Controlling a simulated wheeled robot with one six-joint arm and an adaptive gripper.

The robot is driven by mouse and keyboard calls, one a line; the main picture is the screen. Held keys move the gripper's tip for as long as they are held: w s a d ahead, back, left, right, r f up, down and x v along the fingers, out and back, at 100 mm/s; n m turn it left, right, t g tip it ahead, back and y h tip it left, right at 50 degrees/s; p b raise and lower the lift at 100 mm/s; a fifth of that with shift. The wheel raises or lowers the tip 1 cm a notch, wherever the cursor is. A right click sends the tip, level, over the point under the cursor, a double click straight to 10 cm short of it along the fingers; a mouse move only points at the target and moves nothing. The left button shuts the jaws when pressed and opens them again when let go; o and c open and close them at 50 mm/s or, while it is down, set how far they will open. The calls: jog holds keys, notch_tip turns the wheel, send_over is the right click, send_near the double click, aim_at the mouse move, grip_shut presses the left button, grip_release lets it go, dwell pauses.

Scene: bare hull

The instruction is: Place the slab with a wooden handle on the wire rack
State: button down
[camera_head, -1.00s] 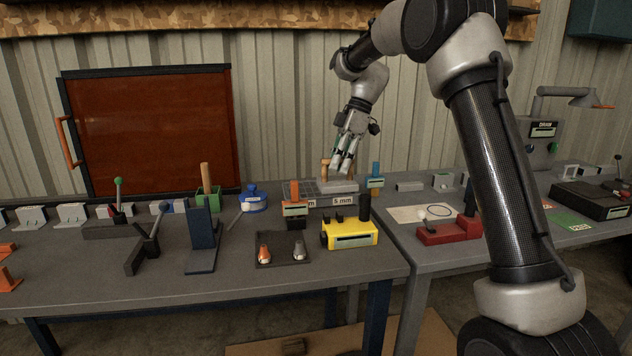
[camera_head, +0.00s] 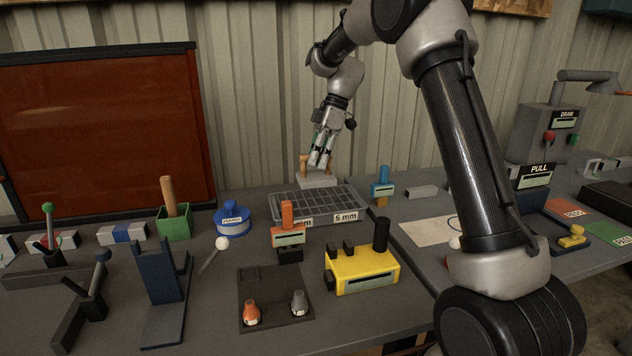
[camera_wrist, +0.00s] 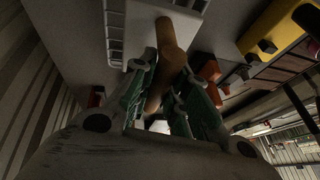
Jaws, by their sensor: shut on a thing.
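The slab (camera_head: 318,181) is a pale grey block with a wooden handle (camera_head: 303,165) on top. My gripper (camera_head: 318,164) points down and is shut on the handle. The slab is at the back edge of the wire rack (camera_head: 345,198), a dark grid tray with "5 mm" labels on its front. I cannot tell whether the slab touches the rack or hangs just above it. In the wrist view, the handle (camera_wrist: 165,62) is between the fingers, with the pale slab (camera_wrist: 145,30) behind it and slotted edges beside it.
An orange-topped stand (camera_head: 288,238) and a yellow block (camera_head: 362,270) are in front of the rack. A blue pot (camera_head: 232,220) stands to its left, a blue-topped stand (camera_head: 382,187) to its right. The corrugated wall is behind.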

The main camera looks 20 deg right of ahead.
aim_at(318, 175)
jog(key=shift+f, duration=2.75)
jog(key=c, duration=1.4)
grip_release()
jog(key=shift+f, duration=0.15)
